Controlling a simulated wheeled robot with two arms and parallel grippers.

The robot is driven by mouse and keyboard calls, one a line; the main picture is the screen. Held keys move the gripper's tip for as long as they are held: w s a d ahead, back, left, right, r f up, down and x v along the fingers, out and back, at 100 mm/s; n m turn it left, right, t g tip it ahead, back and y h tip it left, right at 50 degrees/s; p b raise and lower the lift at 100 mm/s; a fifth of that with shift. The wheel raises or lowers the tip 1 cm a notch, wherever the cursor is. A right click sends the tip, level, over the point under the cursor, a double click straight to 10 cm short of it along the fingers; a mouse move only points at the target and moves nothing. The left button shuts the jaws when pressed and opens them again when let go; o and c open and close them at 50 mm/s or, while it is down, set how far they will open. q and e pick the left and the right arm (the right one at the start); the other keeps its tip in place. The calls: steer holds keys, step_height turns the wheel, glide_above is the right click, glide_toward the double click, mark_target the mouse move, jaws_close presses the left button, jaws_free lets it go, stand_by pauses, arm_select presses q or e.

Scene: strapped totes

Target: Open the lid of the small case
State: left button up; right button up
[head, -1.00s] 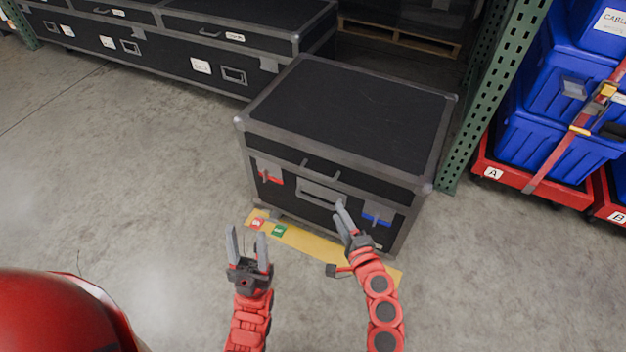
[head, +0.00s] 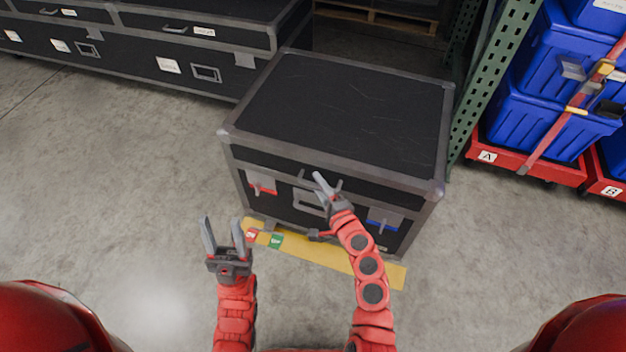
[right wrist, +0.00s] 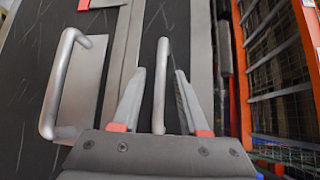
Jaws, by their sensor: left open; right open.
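The small case (head: 340,110) is black with grey metal edges and stands on the floor, its lid closed. A red latch (head: 262,184) is on its front left and a blue latch (head: 382,219) on its front right; I cannot tell whether they are fastened. My right gripper (head: 327,181) is open at the lid's front. In the right wrist view, its fingers (right wrist: 160,100) stand on either side of a slim grey lid handle (right wrist: 161,75); contact is unclear. The larger front handle (right wrist: 50,95) lies beside them. My left gripper (head: 223,222) is open and empty, left of the case's front.
A yellow strip (head: 340,262) with red and green labels lies before the case. Long black cases (head: 150,50) stand behind left. A green rack post (head: 490,80) is close on the right, near blue totes (head: 540,125) on red dollies. Floor at left is clear.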

jaws_close()
stand_by(1.5)
